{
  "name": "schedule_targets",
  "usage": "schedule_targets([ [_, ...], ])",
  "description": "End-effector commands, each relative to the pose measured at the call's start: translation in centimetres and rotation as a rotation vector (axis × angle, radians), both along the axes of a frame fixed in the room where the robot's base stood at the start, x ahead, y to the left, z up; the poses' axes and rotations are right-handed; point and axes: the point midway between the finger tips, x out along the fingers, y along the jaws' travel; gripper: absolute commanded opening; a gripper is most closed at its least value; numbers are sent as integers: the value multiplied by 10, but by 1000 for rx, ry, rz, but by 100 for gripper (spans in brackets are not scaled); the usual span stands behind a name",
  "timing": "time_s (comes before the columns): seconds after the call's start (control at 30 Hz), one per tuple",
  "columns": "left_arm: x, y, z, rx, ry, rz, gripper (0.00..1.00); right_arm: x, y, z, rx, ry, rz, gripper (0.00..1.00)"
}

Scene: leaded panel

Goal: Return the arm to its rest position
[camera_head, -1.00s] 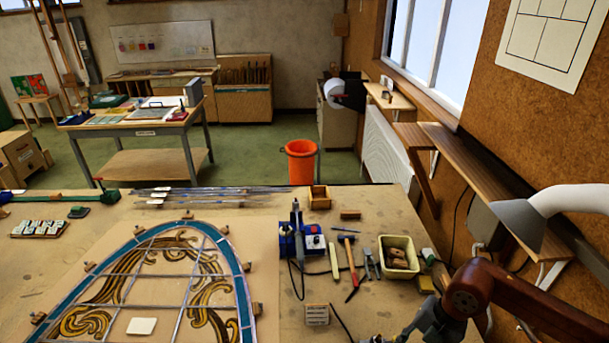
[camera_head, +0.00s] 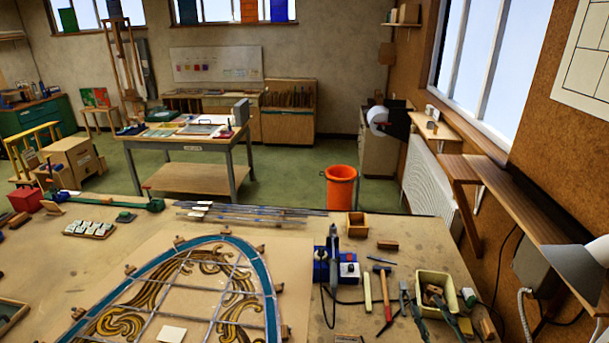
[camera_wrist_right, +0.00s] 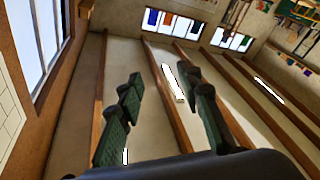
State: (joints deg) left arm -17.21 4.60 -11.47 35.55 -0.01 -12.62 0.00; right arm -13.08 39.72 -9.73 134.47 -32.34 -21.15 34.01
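My right gripper (camera_head: 432,314) shows at the bottom edge of the head view, in front of the yellow tub at the bench's right side. Its dark fingers point up. In the right wrist view the two dark green fingers of the right gripper (camera_wrist_right: 165,92) stand well apart with nothing between them. Behind them are ceiling beams, walls and windows. Most of my right arm is outside the head view. My left arm and gripper are not in view.
The bench (camera_head: 120,262) carries a leaded panel (camera_head: 272,310), a soldering station (camera_head: 348,270), a red-handled hammer (camera_head: 384,292), and a yellow tub (camera_head: 424,278). A lamp shade (camera_head: 578,266) and wall shelf (camera_head: 500,195) are at the right. Bench space at left is partly clear.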

Motion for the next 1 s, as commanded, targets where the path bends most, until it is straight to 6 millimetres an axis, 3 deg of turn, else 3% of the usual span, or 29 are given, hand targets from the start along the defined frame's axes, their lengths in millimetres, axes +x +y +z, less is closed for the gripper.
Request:
schedule_targets([
  [0.03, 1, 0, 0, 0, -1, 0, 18, -3, -24, -27, 52, 75, -95, 33],
  [0.1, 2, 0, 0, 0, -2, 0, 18, -11, -54, -68, 102, 195, -215, 33],
  [0.2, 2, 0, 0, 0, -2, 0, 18, -33, -83, -131, 160, 381, -353, 33],
  [0.3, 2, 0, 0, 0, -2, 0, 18, -68, -98, -193, 206, 580, -455, 33],
  [0.4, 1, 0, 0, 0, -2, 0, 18, -109, -100, -248, 239, 776, -518, 33],
  [0.6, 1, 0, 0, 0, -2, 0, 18, -178, -83, -316, 278, 1072, -554, 33],
  [0.9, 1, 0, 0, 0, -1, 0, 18, -260, -43, -366, 315, 1383, -515, 33],
  [0.93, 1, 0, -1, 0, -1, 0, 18, -265, -40, -372, 316, 1406, -510, 33],
  [1.0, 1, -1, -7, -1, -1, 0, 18, -257, -42, -399, 308, 1408, -510, 33],
])
